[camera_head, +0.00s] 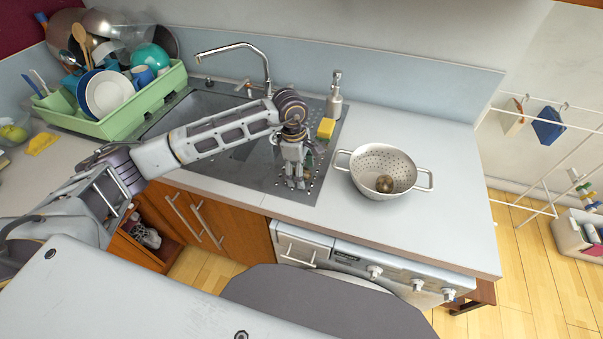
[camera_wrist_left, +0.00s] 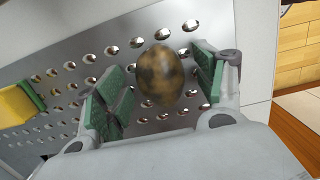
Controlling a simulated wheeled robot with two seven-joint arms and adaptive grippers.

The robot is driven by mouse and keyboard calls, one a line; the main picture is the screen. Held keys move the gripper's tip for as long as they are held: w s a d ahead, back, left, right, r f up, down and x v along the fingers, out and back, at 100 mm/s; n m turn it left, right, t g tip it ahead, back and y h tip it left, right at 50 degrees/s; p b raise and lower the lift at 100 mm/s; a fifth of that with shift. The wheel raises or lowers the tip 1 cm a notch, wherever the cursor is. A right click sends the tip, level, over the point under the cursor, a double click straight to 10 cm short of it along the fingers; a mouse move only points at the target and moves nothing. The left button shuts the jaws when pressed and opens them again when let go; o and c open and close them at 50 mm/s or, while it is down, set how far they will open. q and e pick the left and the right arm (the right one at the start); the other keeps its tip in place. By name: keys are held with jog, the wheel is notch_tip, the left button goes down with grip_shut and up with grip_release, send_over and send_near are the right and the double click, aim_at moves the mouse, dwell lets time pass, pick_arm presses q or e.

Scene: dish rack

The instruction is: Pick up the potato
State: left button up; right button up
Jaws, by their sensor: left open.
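A brown, mottled, round potato (camera_wrist_left: 160,75) shows in the left wrist view over the perforated metal drainboard of the sink. It sits between the two green-padded fingers of my open left gripper (camera_wrist_left: 158,82), with a narrow gap at the right finger; I cannot tell whether the left finger touches it. In the head view my left gripper (camera_head: 297,180) points down over the drainboard, and this potato is hidden or too small to make out there. Another brown round item, like a potato (camera_head: 385,184), lies in the metal colander (camera_head: 367,163) on the counter to the right. My right gripper is not visible.
A yellow-green sponge (camera_head: 326,128) and a soap dispenser (camera_head: 334,95) stand behind my left gripper. The tap (camera_head: 250,55) rises at the sink's back. A green dish rack (camera_head: 120,118) with dishes is at the left. The counter right of the colander is clear.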

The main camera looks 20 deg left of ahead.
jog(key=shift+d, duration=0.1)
pick_arm(q)
jog(key=c, duration=1.1)
jog(key=shift+r, duration=0.15)
jog(key=shift+c, duration=0.3)
jog(key=shift+r, duration=0.55)
notch_tip(320, 180, up, 8)
jog(key=shift+f+b, duration=0.2)
jog(key=shift+b, duration=0.5)
jog(key=shift+r, duration=0.45)
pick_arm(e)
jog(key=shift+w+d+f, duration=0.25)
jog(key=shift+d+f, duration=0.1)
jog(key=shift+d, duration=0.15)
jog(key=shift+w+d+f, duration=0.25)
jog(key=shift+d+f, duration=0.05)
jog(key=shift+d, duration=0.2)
